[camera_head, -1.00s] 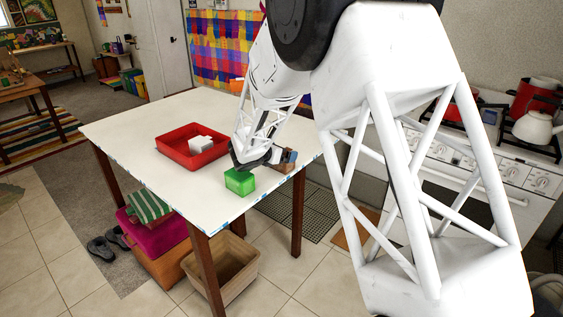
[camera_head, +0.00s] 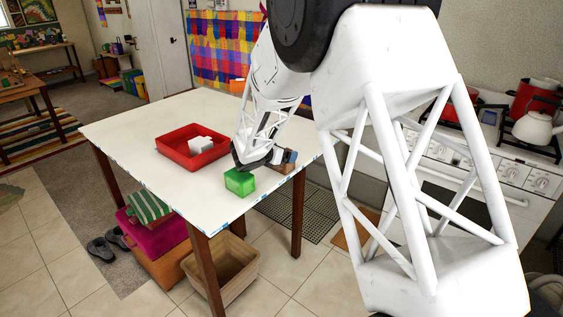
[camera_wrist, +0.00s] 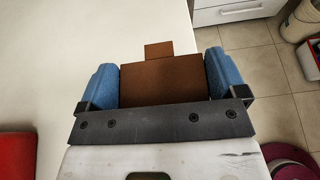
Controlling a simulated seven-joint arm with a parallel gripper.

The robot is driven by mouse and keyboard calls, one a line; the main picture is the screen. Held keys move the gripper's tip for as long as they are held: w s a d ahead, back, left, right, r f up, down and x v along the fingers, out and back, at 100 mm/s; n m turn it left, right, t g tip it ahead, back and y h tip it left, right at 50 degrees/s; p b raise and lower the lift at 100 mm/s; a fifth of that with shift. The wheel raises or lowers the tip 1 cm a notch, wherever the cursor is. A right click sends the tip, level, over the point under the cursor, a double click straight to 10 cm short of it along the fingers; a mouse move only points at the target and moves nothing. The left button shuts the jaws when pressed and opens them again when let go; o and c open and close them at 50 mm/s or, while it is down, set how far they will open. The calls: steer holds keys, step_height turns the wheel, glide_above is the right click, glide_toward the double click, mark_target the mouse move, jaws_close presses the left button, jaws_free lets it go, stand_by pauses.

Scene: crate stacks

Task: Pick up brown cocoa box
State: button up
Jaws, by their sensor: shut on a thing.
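The brown cocoa box (camera_wrist: 162,78) sits between the two blue fingers of my gripper (camera_wrist: 161,84) in the wrist view, with a finger against each side. A smaller brown piece (camera_wrist: 158,50) shows just beyond its far edge; I cannot tell whether it is part of the box. In the head view, a bit of the brown box (camera_head: 286,168) shows below the blue finger of my gripper (camera_head: 289,156), near the table's right corner. My wrist hides most of it. I cannot tell whether the box touches the table.
A green box (camera_head: 239,182) stands on the white table (camera_head: 150,122) just left of my gripper. A red tray (camera_head: 178,156) with white blocks (camera_head: 201,144) lies further left. The table's edge is close on the right. A stove (camera_head: 480,150) stands beyond it.

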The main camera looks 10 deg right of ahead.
steer(key=shift+r, duration=0.15)
steer(key=shift+r, duration=0.4)
step_height(320, 180, up, 3)
steer(key=shift+f, duration=0.15)
steer(key=s+d+r, duration=0.1)
steer(key=s, duration=1.5)
steer(key=shift+d+r, duration=0.15)
steer(key=shift+d, duration=0.1)
